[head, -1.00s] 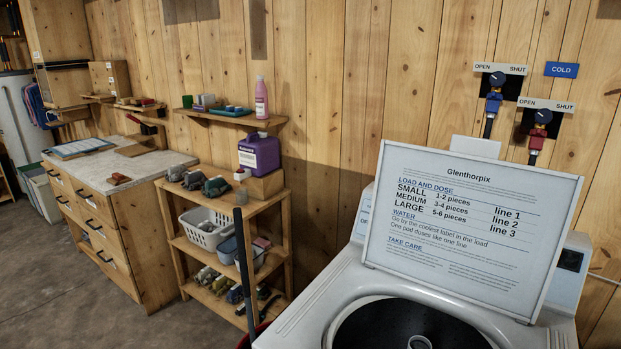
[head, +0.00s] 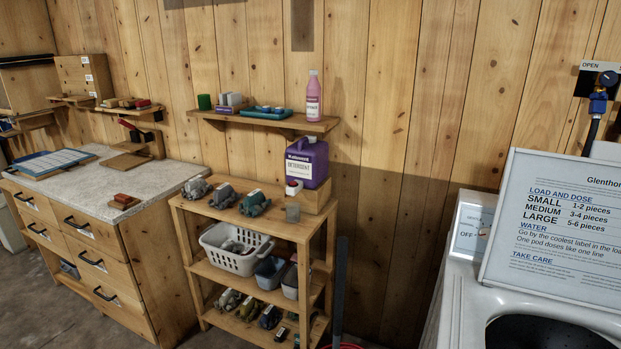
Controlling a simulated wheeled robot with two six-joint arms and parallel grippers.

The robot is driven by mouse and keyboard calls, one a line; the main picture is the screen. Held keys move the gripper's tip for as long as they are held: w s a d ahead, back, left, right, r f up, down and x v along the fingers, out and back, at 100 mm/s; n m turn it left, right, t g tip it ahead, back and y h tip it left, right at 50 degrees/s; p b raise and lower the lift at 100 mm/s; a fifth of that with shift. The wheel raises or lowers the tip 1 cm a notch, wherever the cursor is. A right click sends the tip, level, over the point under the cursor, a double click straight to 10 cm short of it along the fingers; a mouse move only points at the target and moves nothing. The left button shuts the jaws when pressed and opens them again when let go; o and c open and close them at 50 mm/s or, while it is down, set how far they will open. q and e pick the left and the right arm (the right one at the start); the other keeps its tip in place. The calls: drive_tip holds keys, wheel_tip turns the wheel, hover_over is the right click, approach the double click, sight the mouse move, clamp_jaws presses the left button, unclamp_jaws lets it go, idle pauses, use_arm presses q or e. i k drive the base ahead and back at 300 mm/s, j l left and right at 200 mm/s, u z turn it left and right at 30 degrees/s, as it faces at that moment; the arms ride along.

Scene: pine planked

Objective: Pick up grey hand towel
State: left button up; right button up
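Three bundled cloth-like items sit in a row on top of the wooden shelf unit. The left one (head: 195,189) and the middle one (head: 224,195) look grey, and the right one (head: 254,203) looks darker grey-green. Small pale tags show on them, too small to read. I cannot tell for certain which is the grey hand towel. Neither of my grippers is in view.
A white basket (head: 232,258) sits below. A washer (head: 470,300) is at right, a drawer cabinet (head: 135,250) at left.

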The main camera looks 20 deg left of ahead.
sight(225, 194)
drive_tip(key=j+z, duration=0.35)
drive_tip(key=j, duration=0.9)
drive_tip(key=j+z, duration=0.35)
drive_tip(key=j, duration=0.9)
drive_tip(key=k, duration=0.05)
